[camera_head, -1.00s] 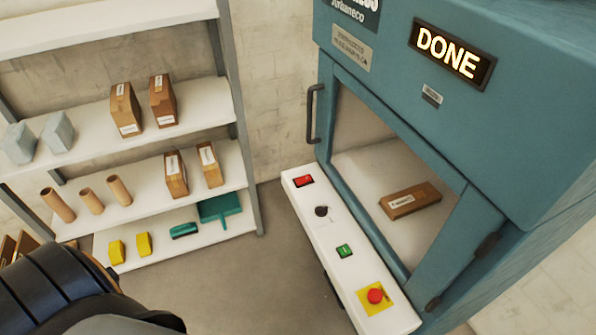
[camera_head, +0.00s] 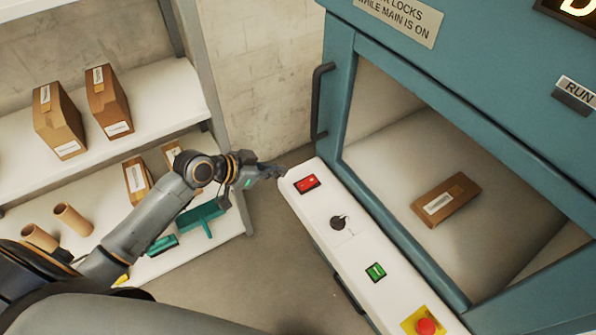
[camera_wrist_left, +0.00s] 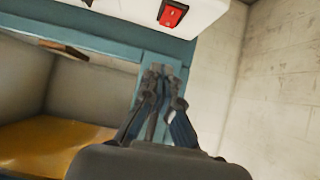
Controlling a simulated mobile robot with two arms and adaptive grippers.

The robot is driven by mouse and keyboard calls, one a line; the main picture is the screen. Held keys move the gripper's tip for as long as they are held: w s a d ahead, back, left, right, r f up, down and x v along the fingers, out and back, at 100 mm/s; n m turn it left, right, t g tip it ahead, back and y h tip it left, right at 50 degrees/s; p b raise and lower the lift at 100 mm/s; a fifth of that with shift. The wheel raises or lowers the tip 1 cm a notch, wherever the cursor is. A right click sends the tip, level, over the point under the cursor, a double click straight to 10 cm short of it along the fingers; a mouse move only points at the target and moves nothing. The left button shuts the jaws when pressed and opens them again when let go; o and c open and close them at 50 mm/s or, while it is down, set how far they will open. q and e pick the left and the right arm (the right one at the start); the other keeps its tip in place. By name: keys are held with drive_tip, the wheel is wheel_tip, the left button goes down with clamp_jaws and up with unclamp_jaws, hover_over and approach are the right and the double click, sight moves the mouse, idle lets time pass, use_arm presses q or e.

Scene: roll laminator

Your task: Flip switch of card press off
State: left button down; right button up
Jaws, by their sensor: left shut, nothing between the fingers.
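The card press (camera_head: 470,120) is a teal cabinet with a clear door, and a brown box (camera_head: 445,200) lies inside it. A white control panel (camera_head: 358,262) runs along its front. The red rocker switch (camera_head: 307,184) is at the panel's far left end, and it also shows at the top of the left wrist view (camera_wrist_left: 173,13). My left gripper (camera_head: 279,171) is shut and empty, just left of the panel's end and close to the red switch, apart from it. In the left wrist view its fingertips (camera_wrist_left: 158,72) are together below the switch. My right gripper is not in view.
The panel also has a black knob (camera_head: 338,222), a green button (camera_head: 375,271) and a red emergency stop (camera_head: 426,326). A dark door handle (camera_head: 321,100) stands out above the panel's left end. A shelf (camera_head: 170,90) with boxes and tubes is on the left.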

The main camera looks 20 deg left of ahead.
use_arm(q)
approach(316, 179)
drive_tip(key=w+d, duration=0.1)
drive_tip(key=w+d+r, duration=0.1)
drive_tip(key=shift+w+d+p, duration=0.15)
drive_tip(key=shift+w+p, duration=0.2)
drive_tip(key=shift+w, duration=0.05)
drive_tip(key=f, duration=0.2)
drive_tip(key=shift+w+d+f, duration=0.2)
drive_tip(key=shift+w+f, duration=0.05)
drive_tip(key=shift+f, duration=0.1)
drive_tip(key=shift+w+f, duration=0.15)
drive_tip(key=shift+f, duration=0.7)
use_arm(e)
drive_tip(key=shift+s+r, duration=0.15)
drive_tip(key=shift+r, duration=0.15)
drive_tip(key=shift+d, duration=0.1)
